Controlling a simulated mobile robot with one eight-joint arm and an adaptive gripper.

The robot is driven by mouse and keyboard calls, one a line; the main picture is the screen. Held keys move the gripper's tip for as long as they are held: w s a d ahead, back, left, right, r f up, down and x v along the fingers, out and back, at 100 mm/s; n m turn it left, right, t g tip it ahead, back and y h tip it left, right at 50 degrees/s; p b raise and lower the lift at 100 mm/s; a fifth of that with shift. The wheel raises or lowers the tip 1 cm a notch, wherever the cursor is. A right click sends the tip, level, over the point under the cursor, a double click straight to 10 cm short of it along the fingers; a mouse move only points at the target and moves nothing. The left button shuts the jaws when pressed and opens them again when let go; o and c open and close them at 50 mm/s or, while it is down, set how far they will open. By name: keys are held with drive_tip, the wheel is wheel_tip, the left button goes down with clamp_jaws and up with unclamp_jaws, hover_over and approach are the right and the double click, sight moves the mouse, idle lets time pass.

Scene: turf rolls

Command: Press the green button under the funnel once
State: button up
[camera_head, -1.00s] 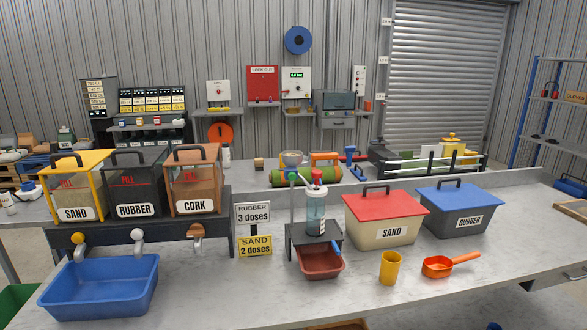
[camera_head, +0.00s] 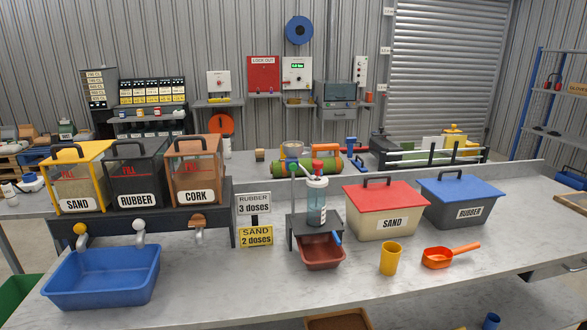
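I cannot make out a green button there. In front stands a clear dispenser (camera_head: 316,206) with a white cap and a red knob, on a dark stand (camera_head: 297,229). A dark red tray (camera_head: 322,252) sits under that stand. The dispenser hides part of what is behind it. My gripper is not in view.
Yellow, black and brown bins (camera_head: 193,172) stand on a rack at left, with a blue basin (camera_head: 103,277) below. Sand (camera_head: 385,212) and rubber (camera_head: 458,205) boxes stand right of the dispenser. A yellow cup (camera_head: 390,259) and an orange scoop (camera_head: 437,258) lie in front.

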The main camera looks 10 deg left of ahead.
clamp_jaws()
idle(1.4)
